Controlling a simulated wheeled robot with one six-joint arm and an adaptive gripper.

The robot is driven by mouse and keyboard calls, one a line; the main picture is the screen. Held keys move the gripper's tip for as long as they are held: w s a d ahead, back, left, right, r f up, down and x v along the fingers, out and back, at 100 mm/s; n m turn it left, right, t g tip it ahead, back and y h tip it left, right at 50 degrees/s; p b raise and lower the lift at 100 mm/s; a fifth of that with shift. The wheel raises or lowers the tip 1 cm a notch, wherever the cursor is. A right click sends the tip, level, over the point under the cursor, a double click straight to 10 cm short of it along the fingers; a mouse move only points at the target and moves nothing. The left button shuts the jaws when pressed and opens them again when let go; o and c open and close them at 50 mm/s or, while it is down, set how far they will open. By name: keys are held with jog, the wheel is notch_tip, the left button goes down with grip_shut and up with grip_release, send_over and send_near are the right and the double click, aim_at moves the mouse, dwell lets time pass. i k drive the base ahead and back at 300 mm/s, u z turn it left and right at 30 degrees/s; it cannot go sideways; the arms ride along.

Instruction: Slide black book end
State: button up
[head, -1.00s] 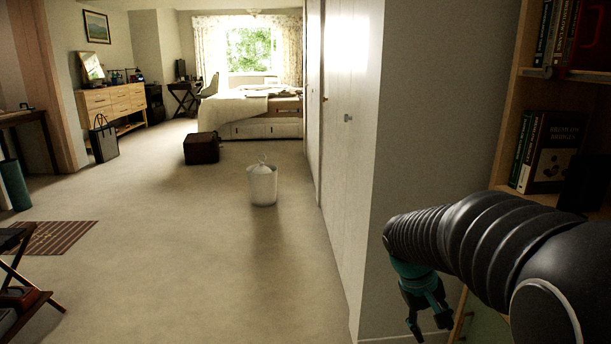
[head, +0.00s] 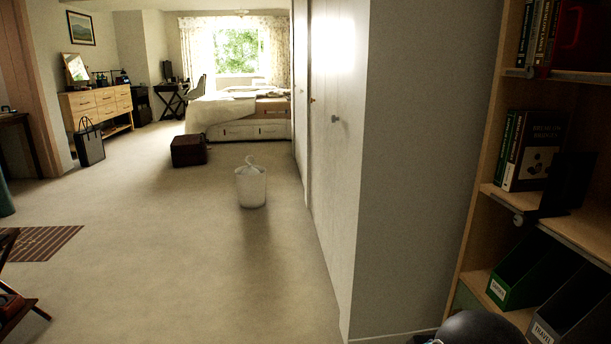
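The black book end (head: 570,182) stands upright on the middle shelf (head: 495,196) of the wooden bookcase at the right. It is a dark flat plate just right of a few upright books (head: 536,150), and its outline is hard to make out in the shadow. Whether it touches the books I cannot tell. Only a rounded dark part of my arm shows at the bottom edge, below the shelves. My gripper's fingers are not visible.
Metal rails with round knobs (head: 518,219) run along the shelf fronts. A green file box (head: 512,290) and a grey one (head: 545,325) stand on the lower shelf. A white wardrobe (head: 330,190) is left of the bookcase. A bin (head: 251,188) stands on open carpet.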

aim_at(568, 178)
jog(key=z, duration=1.3)
